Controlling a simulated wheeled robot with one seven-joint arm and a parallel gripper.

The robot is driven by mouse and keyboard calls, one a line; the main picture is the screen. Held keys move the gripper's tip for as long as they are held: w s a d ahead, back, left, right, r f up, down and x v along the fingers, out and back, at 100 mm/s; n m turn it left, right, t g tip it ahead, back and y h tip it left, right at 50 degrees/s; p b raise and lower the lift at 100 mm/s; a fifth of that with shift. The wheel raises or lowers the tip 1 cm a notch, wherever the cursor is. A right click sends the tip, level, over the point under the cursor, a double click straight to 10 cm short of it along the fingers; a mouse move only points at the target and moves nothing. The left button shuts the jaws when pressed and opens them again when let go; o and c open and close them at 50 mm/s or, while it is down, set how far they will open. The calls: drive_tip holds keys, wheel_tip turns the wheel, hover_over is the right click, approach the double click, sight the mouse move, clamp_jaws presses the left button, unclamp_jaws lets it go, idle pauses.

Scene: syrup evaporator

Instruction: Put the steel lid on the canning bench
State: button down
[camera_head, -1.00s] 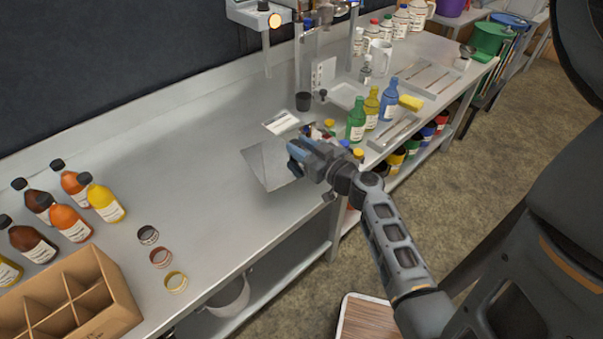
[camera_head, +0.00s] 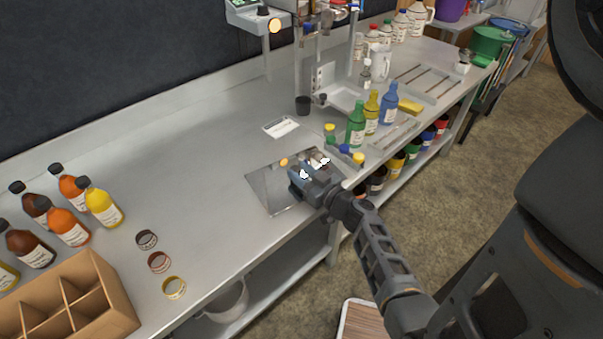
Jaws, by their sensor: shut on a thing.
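The steel lid (camera_head: 268,192) is a flat, shiny square plate. It lies level at the front part of the long steel bench (camera_head: 200,165), left of the bottles. My gripper (camera_head: 297,183) is shut on the lid near its right side and hides part of that edge. I cannot tell whether the lid touches the bench top or is just above it. Bright reflections show on the plate and beside the gripper.
Green (camera_head: 356,124), yellow and blue bottles stand right of the lid. A white card (camera_head: 281,127) and black cup (camera_head: 303,105) are behind it. Rings (camera_head: 159,262), amber bottles and a cardboard divider box (camera_head: 105,285) are at left. The bench middle is clear.

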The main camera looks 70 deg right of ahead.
drive_tip(key=shift+f, duration=0.1)
drive_tip(key=c, duration=0.7)
unclamp_jaws()
drive_tip(key=shift+c, duration=0.2)
drive_tip(key=shift+s, duration=0.1)
